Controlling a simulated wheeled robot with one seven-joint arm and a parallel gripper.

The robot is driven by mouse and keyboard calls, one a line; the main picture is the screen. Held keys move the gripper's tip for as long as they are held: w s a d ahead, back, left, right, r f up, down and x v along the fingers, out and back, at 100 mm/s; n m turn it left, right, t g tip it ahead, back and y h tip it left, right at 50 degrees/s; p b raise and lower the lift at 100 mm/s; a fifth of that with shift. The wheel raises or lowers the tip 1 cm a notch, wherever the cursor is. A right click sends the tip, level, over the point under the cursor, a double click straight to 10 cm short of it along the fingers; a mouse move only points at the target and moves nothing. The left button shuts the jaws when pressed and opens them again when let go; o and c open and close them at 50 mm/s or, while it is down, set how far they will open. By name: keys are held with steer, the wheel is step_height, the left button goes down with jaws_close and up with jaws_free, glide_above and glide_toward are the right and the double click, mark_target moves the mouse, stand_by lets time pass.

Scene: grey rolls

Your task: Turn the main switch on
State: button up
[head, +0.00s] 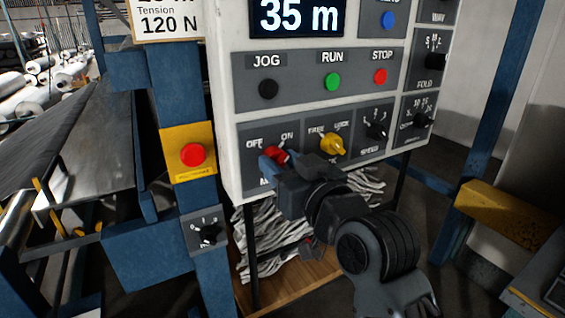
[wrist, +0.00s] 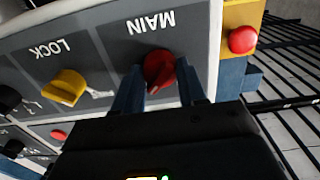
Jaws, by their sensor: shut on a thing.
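The main switch is a red knob (head: 281,153) on the lower left of the white control panel (head: 226,125), below the OFF and ON labels. It also shows in the wrist view, as a red knob (wrist: 158,68) beside the upside-down word MAIN. My gripper (head: 272,161) is shut on this knob, with one blue finger on each side of it in the wrist view (wrist: 159,88). In the head view my gripper hides part of the knob, so I cannot tell which label it points to.
A yellow lock knob (head: 332,145) sits close to the right of the switch. JOG, RUN and STOP buttons (head: 333,82) are above. A red button on a yellow plate (head: 193,155) is on the blue post to the left. A yellow beam (head: 505,212) is at the right.

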steer(key=shift+f, duration=0.1)
steer(key=o, duration=1.1)
steer(key=shift+c, duration=0.2)
steer(key=b+v, duration=0.1)
steer(key=v, duration=0.6)
steer(key=shift+s+d+b, duration=0.25)
steer(key=shift+s+b, duration=0.1)
steer(key=shift+b, duration=0.05)
